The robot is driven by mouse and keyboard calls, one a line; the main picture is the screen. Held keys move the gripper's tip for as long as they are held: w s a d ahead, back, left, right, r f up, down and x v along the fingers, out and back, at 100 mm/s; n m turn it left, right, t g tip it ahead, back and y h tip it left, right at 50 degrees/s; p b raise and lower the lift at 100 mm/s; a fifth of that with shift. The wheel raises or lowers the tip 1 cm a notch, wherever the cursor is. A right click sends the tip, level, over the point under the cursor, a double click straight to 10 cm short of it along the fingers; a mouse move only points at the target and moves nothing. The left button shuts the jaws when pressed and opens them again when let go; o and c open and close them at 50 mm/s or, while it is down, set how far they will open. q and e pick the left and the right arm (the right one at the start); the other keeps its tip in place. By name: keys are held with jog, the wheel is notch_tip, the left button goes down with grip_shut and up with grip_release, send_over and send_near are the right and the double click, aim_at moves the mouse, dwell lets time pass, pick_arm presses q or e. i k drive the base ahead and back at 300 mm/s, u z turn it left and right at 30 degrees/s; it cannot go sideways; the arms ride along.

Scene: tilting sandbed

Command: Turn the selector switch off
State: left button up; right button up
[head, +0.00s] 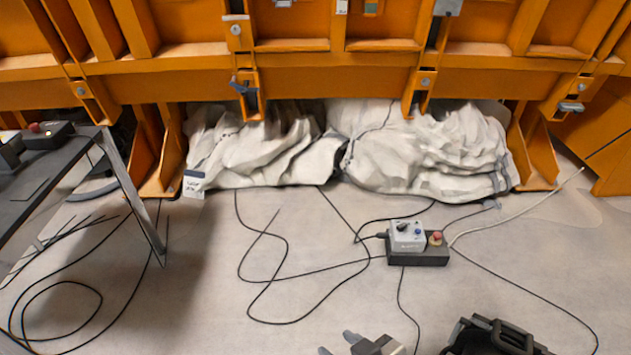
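A small control box (408,236) with a light grey top sits on a dark base on the floor, right of centre. The selector switch (402,227) looks like the small black knob on its grey top; its exact setting is too small to tell. A blue button (418,231) is beside the knob, and a red button (436,239) is on the right part of the base. My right gripper (336,343) is at the bottom edge, partly cut off, in front and left of the box and apart from it. Its two grey fingertips are spread and empty. My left gripper is out of view.
Black cables (285,258) loop across the floor and run to the box. A dark table (40,180) stands at left with another red-button device (38,133). White sheeting (430,150) hangs under the orange frame (320,75).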

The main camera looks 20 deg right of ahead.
aim_at(401, 227)
jog(key=u, duration=0.2)
jog(key=i, duration=2.45)
jog(key=z, duration=1.55)
jog(key=i, duration=1.15)
jog(key=z, duration=1.25)
jog(key=i, duration=0.55)
jog(key=u, duration=0.05)
